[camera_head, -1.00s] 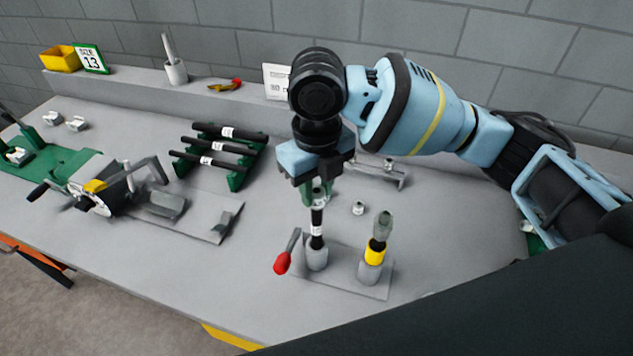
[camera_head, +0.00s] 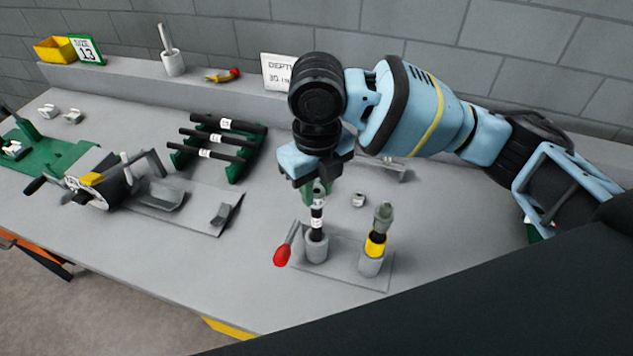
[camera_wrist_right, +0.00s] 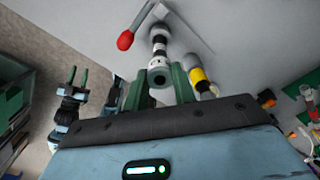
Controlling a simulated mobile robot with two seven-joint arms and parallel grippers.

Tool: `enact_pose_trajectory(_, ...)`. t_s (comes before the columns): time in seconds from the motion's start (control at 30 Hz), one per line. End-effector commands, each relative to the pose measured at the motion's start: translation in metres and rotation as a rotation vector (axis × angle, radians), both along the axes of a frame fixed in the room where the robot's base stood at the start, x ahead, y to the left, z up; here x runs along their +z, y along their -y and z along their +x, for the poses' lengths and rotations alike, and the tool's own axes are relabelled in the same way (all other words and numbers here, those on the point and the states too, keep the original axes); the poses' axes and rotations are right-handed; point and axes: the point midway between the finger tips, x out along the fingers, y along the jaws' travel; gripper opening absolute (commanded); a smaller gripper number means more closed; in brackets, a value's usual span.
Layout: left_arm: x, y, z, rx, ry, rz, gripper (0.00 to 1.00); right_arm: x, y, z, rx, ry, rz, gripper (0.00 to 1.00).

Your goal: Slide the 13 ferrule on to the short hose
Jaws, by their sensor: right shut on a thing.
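The short hose (camera_head: 317,222), black with white bands, stands upright in a grey clamp cup (camera_head: 317,248). My right gripper (camera_head: 318,192) is above the cup, its green fingers shut on a small grey ferrule at the hose's top. In the right wrist view the ferrule (camera_wrist_right: 158,74) shows as a ring with a dark bore between the fingers (camera_wrist_right: 159,90), in line with the banded hose (camera_wrist_right: 158,45). How far the hose reaches inside it is hidden. My left gripper (camera_wrist_right: 78,74) shows in the wrist view at left, fingers apart and empty.
A yellow-banded post with a grey-green top (camera_head: 382,225) stands close right of the hose. A red-knobbed lever (camera_head: 283,256) is at left. A small loose ferrule (camera_head: 358,199) lies behind. A rack of hoses (camera_head: 215,140) and a crimper (camera_head: 95,190) are farther left.

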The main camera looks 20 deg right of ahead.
Motion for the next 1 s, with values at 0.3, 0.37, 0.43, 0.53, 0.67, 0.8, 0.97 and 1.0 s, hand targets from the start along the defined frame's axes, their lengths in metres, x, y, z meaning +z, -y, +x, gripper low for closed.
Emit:
enact_pose_trajectory(0.3, 0.000, 0.002, 0.000, 0.005, 0.000, -0.005, 0.36, 0.000, 0.000, 0.000, 0.000, 0.000, 0.000, 0.52)
enact_pose_trajectory(0.37, 0.000, 0.002, 0.000, 0.006, 0.001, -0.006, 0.36, 0.000, 0.000, 0.000, 0.000, 0.000, 0.000, 0.52)
enact_pose_trajectory(0.43, 0.000, 0.002, 0.000, 0.006, 0.001, -0.007, 0.36, 0.000, 0.000, 0.000, 0.000, 0.000, 0.000, 0.52)
enact_pose_trajectory(0.53, 0.001, 0.003, 0.001, 0.007, 0.000, -0.008, 0.36, 0.002, 0.000, 0.000, 0.000, 0.001, 0.000, 0.52)
enact_pose_trajectory(0.67, 0.001, 0.003, 0.001, 0.007, 0.001, -0.008, 0.36, 0.015, -0.001, 0.001, 0.000, 0.003, 0.002, 0.52)
enact_pose_trajectory(0.8, 0.002, 0.003, 0.001, 0.008, 0.004, -0.007, 0.36, 0.038, -0.001, 0.001, 0.000, 0.005, 0.003, 0.52)
enact_pose_trajectory(0.97, 0.002, 0.002, 0.002, 0.007, 0.005, -0.007, 0.36, 0.062, 0.000, 0.000, 0.000, 0.003, 0.001, 0.52)
enact_pose_trajectory(1.0, 0.002, 0.002, 0.002, 0.007, 0.005, -0.007, 0.36, 0.066, 0.000, 0.000, 0.000, 0.002, 0.002, 0.52)
